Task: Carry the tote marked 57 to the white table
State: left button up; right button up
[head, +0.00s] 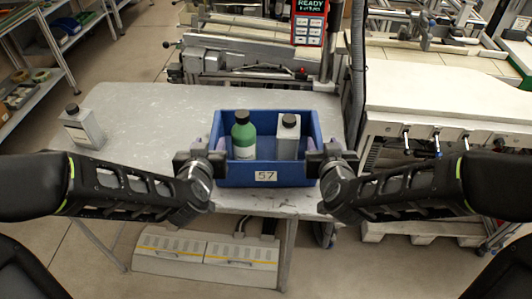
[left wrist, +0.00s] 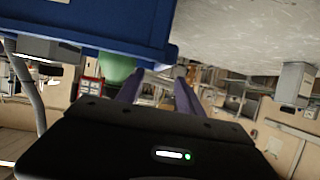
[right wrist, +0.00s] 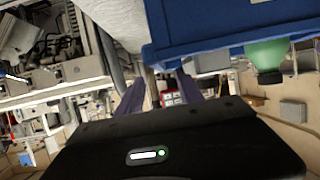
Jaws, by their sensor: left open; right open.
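The blue tote (head: 230,176) with a 57 label on its front stands at the front edge of a grey stone-look table (head: 140,110). A green bottle (head: 243,135) and a grey container (head: 288,140) with a dark cap stand in it. My left gripper (head: 219,145) is open at the tote's left wall, and my right gripper (head: 312,146) is open at its right wall. The tote wall also shows close to the fingers in the left wrist view (left wrist: 90,25) and right wrist view (right wrist: 200,25). I cannot tell if the fingers straddle the rim.
A grey capped container (head: 82,127) stands on the table's left end. A white-topped bench (head: 430,92) with knobs on its front stands to the right, across a narrow gap. Machinery (head: 235,65) stands behind the table. Shelves (head: 35,85) are at the far left.

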aim_at(214, 133)
pick_arm(q)
jog(key=shift+x, duration=3.9)
pick_arm(e)
jog(key=shift+x, duration=3.9)
pick_arm(q)
jog(key=shift+c, duration=0.4)
pick_arm(e)
jog(key=shift+c, duration=0.4)
pick_arm(q)
grip_shut()
pick_arm(e)
grip_shut()
